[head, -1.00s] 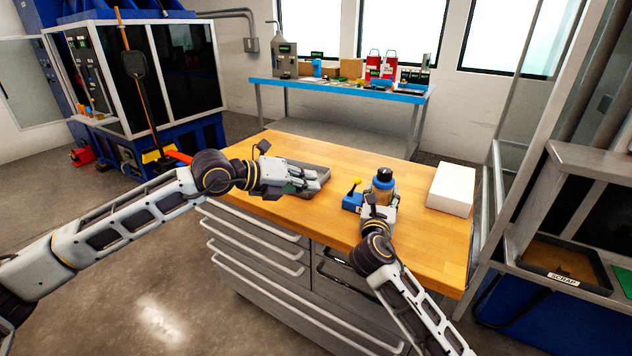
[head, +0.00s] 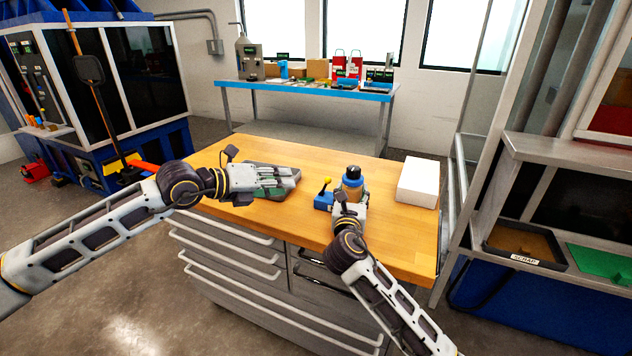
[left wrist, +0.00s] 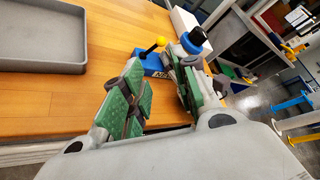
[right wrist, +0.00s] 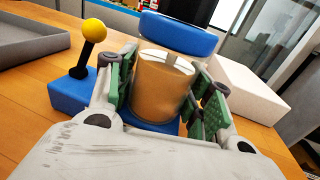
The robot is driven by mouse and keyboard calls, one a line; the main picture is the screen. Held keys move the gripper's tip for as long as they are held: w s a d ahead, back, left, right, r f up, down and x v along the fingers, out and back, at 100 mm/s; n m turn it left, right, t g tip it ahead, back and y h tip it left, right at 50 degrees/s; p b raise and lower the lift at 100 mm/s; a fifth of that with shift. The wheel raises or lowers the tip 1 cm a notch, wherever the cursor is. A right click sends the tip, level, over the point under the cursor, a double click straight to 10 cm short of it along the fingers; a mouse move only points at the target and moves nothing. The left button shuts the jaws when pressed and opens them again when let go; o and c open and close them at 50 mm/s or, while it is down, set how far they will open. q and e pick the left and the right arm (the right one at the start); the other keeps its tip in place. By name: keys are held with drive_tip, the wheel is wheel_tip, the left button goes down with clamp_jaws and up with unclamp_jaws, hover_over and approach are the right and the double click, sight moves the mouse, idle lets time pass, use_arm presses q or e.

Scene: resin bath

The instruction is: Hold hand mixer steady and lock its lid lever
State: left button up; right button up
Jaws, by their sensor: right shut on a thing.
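The hand mixer (head: 352,182) stands on the table with an amber cup, blue collar and black top. In the right wrist view its amber cup (right wrist: 162,88) sits between the fingers of my right gripper (right wrist: 166,82), which is shut on it. Its blue base carries a lever with a yellow knob (right wrist: 94,30), standing up at a slight tilt; nothing touches it. My left gripper (head: 282,181) is open and empty, over or in front of the grey tray, left of the mixer. In the left wrist view the lever (left wrist: 158,42) shows beyond its open fingers (left wrist: 160,85).
The grey tray (left wrist: 55,58) lies on the wooden table, left of the mixer. A white block (head: 418,182) stands at the table's right. Bare tabletop lies between tray and mixer.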

use_arm(q)
drive_tip(key=w+f+m+h, duration=0.1)
drive_tip(key=m, duration=0.2)
drive_tip(key=w+f+m+t+h, duration=0.1)
drive_tip(key=w+f+m, duration=0.1)
drive_tip(key=m, duration=0.2)
drive_tip(key=w+d+f+m+h, duration=0.1)
drive_tip(key=m, duration=0.2)
drive_tip(key=shift+w+f+m+t, duration=0.15)
drive_tip(key=shift+f+m+t, duration=0.15)
drive_tip(key=shift+m, duration=0.1)
drive_tip(key=shift+s+a+f+m+g+h, duration=0.15)
drive_tip(key=shift+s+f+m+g+h, duration=0.15)
drive_tip(key=shift+m, duration=0.4)
drive_tip(key=shift+s+a+f+m+g+h, duration=0.15)
drive_tip(key=shift+f+m+h, duration=0.2)
drive_tip(key=shift+m, duration=0.35)
drive_tip(key=shift+s+a+f+m+g+h, duration=0.15)
drive_tip(key=shift+f+m, duration=0.25)
drive_tip(key=shift+m, duration=0.3)
drive_tip(key=shift+w+d, duration=0.1)
drive_tip(key=shift+d, duration=0.05)
drive_tip(key=shift+x, duration=5.8)
drive_tip(key=shift+c, duration=0.2)
